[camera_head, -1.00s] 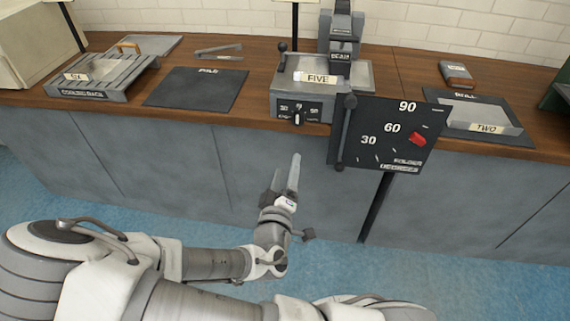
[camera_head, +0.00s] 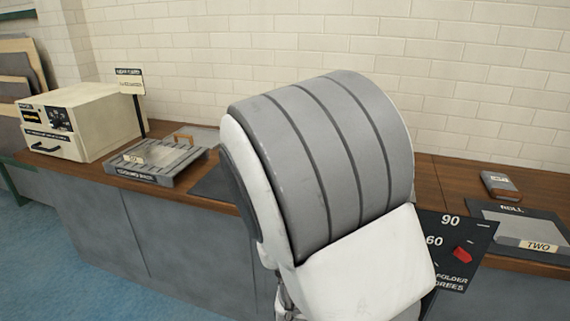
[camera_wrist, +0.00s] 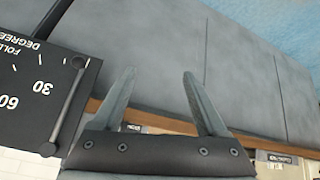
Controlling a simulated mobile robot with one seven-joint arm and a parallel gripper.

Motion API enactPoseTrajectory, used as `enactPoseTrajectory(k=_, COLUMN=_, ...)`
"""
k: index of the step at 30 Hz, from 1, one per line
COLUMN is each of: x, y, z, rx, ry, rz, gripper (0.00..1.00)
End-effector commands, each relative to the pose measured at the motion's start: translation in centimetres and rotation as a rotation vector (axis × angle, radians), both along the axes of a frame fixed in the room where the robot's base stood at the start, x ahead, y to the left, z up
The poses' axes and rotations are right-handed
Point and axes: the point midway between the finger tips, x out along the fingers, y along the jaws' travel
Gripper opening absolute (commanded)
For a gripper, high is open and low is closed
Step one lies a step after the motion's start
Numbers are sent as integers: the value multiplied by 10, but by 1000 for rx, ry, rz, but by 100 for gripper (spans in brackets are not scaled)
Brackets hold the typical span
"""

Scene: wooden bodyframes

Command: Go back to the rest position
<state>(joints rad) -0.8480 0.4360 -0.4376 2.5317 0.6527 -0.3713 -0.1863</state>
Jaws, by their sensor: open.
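My gripper (camera_wrist: 157,95) shows in the wrist view with its two fingers spread apart and nothing between them. Behind the fingers are the grey cabinet front (camera_wrist: 150,45) and the brown counter edge. The folder degrees dial (camera_wrist: 35,90) is at the left of that view, upside down and apart from the fingers. In the head view my own arm fills the middle and hides my gripper.
The wooden counter (camera_head: 80,181) carries a cream oven-like box (camera_head: 85,120), a cooling rack (camera_head: 158,163) and a dark mat with a plate marked TWO (camera_head: 528,238). The dial board (camera_head: 462,245) stands out in front. My arm hides the counter's middle.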

Motion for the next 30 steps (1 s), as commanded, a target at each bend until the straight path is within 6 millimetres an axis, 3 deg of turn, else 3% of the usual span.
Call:
enactPoseTrajectory(k=7, x=-8, y=16, z=58, rx=232, ry=87, rz=25, gripper=75)
enactPoseTrajectory(k=14, x=-28, y=8, z=122, rx=336, ry=122, rz=80, gripper=75)
enactPoseTrajectory(k=21, x=-65, y=-21, z=183, rx=333, ry=128, rz=116, gripper=75)
enactPoseTrajectory(k=30, x=-125, y=-69, z=234, rx=208, ry=129, rz=78, gripper=75)
